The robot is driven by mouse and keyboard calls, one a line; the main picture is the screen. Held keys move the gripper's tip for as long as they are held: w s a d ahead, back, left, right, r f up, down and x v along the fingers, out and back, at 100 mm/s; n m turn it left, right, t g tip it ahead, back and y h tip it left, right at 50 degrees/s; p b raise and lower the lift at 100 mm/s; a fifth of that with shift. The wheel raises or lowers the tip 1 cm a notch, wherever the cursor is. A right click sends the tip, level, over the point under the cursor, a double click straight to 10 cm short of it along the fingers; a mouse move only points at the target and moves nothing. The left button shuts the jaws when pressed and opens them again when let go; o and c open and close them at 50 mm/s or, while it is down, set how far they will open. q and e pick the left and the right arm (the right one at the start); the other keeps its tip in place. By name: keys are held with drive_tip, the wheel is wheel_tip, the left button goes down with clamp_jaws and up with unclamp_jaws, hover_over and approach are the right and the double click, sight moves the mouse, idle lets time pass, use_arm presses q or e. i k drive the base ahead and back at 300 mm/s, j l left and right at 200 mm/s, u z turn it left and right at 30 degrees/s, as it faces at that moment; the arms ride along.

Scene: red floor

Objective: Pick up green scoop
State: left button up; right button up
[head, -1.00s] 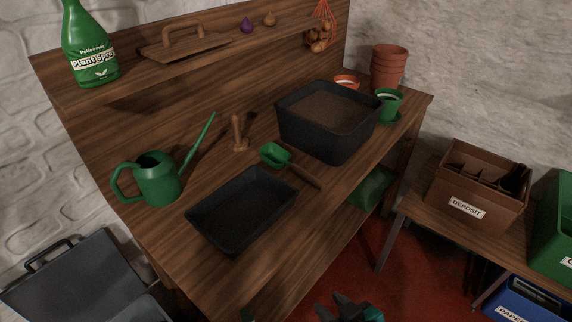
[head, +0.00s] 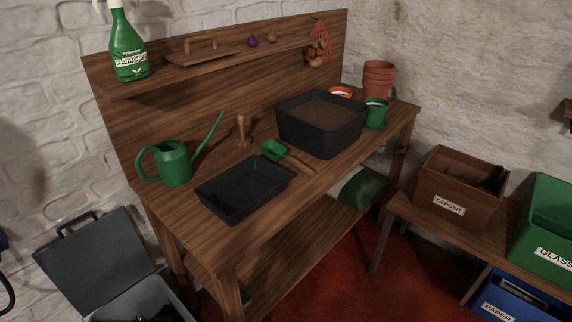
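The green scoop (head: 273,150) lies on the wooden workbench, between the shallow black tray (head: 225,209) and the deep black tub of soil (head: 319,138). Its wooden handle points to the right, toward the bench's front edge. Neither of my grippers shows in the head view now, so nothing of theirs is seen near the scoop.
On the bench (head: 213,236) are a green watering can (head: 174,165), a wooden dibber (head: 241,131), a green pot (head: 376,114) and stacked terracotta pots (head: 378,80). A shelf above holds a spray bottle (head: 128,50). Right stands a brown deposit box (head: 452,190). Red floor (head: 335,285) is open in front.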

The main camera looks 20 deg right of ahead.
sight(271, 148)
drive_tip(key=k+u, duration=0.1)
drive_tip(key=u, duration=1.15)
drive_tip(key=l+u, duration=0.25)
drive_tip(key=u, duration=0.2)
drive_tip(key=k+l+u, duration=0.15)
drive_tip(key=u, duration=0.3)
drive_tip(key=k+l, duration=0.15)
drive_tip(key=l, duration=0.2)
drive_tip(key=k+l, duration=0.2)
drive_tip(key=l, duration=0.15)
drive_tip(key=k+l, duration=0.15)
drive_tip(key=l, duration=0.15)
drive_tip(key=k+l, duration=0.2)
drive_tip(key=l, duration=0.15)
drive_tip(key=k+l, duration=0.15)
drive_tip(key=l, duration=0.2)
